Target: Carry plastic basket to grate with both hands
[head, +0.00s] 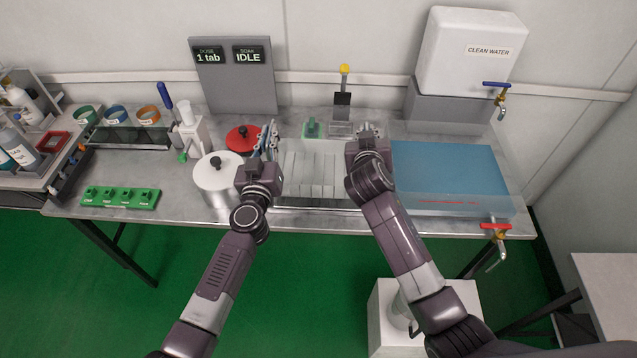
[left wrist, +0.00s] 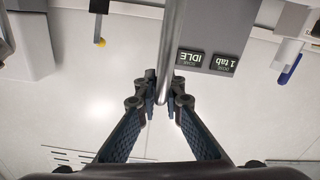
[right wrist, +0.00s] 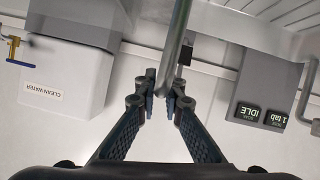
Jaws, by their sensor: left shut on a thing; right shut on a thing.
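A pale slatted basket (head: 312,168) shows between my two grippers over the middle of the counter in the head view. Its slats also show at the top right of the right wrist view (right wrist: 285,12). My left gripper (head: 268,140) is at its left side and shut on a metal bar handle (left wrist: 172,50). My right gripper (head: 366,132) is at its right side and shut on another metal bar handle (right wrist: 178,45). I cannot clearly tell the grate apart from the basket, or whether the basket touches what is below.
A blue water tank (head: 450,170) with a red tap (head: 496,228) stands right of my right gripper. A white lidded pot (head: 218,180) and a red lid (head: 242,138) are close to my left gripper. A yellow-topped post (head: 344,72) stands behind.

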